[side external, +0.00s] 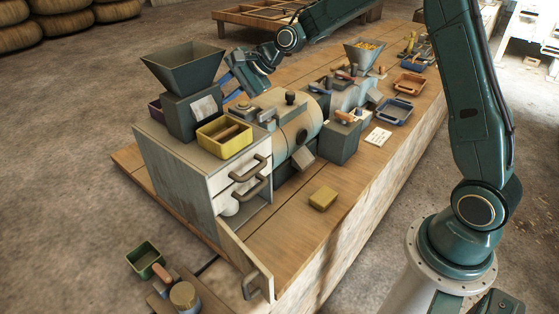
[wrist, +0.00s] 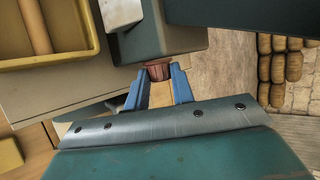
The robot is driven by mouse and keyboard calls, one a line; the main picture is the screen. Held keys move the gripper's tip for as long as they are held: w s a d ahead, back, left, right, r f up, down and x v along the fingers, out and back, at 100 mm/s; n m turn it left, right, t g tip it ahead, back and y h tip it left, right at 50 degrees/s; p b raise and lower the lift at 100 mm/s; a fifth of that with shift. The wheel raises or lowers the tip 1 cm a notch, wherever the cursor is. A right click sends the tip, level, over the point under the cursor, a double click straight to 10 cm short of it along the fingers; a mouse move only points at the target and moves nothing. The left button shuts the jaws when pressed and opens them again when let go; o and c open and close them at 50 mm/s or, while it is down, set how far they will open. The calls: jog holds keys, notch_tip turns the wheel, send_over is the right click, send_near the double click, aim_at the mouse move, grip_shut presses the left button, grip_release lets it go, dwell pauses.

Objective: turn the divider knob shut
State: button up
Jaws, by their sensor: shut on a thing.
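The divider knob (wrist: 158,70) is a small reddish-brown ribbed piece on the side of a dark grey box in the wrist view. My gripper (wrist: 158,82) has its blue fingers on both sides of the knob, shut on it. In the side external view my gripper (side external: 228,84) reaches the right side of the dark box (side external: 192,116) under the grey hopper (side external: 184,68). The knob is hidden there behind the fingers and box. I cannot tell how far the knob is turned.
A yellow tray (side external: 213,144) with a wooden roller sits beside the hopper on a pale cabinet (side external: 180,180), whose lower door (side external: 246,262) hangs open. A cream drum machine (side external: 300,115) stands close by.

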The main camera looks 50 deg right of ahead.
jog(key=shift+s, duration=0.1)
jog(key=shift+s+f+n+t, duration=0.1)
jog(key=shift+f+n+t, duration=0.1)
jog(key=shift+t, duration=0.5)
jog(key=shift+s+f+n+t, duration=0.1)
jog(key=shift+n+t, duration=0.1)
jog(key=shift+t, duration=0.5)
jog(key=shift+f+n+t+y, duration=0.15)
jog(key=shift+n+t+y, duration=0.2)
jog(key=shift+t, duration=0.65)
jog(key=o, duration=1)
jog(key=v, duration=1.3)
jog(key=shift+s+d, duration=0.2)
jog(key=shift+s, duration=0.15)
